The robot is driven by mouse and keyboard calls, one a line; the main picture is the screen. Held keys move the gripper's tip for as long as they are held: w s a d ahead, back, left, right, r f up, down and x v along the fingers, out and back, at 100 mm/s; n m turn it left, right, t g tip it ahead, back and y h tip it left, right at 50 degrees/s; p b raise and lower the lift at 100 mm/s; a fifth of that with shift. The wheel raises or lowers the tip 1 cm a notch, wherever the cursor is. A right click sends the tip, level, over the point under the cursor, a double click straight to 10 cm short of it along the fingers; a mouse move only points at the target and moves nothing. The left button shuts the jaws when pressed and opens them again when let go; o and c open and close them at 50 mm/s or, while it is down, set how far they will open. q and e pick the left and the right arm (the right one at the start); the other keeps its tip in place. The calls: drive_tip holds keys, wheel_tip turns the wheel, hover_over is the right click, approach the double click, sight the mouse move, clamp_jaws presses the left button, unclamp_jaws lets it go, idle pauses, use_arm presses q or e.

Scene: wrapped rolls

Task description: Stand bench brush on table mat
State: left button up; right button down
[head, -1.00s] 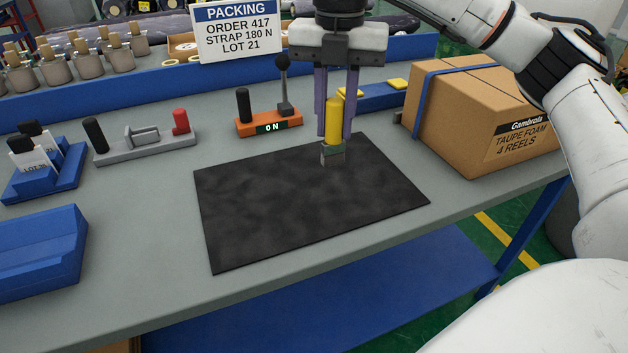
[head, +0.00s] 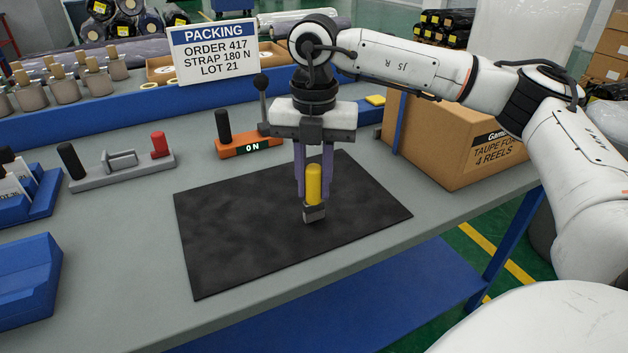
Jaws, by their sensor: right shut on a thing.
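The bench brush has a yellow handle (head: 314,186) and a grey block at its lower end. It is upright, handle up, over the right-hand part of the black table mat (head: 235,245). My right gripper (head: 314,190) points down with its purple fingers on both sides of the handle, shut on it. The brush's lower end appears at or just above the mat; I cannot tell whether it touches. My left gripper is out of view.
A cardboard box (head: 440,140) stands right of the mat, behind my right arm. An orange switch unit (head: 240,146), a grey fixture with a red knob (head: 125,170) and blue holders (head: 25,280) stand behind and left. The mat's left and front parts are clear.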

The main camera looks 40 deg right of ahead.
drive_tip(key=c, duration=1.5)
unclamp_jaws()
wheel_tip(320, 180, up, 12)
drive_tip(key=shift+r+p, duration=0.15)
drive_tip(key=shift+p, duration=0.6)
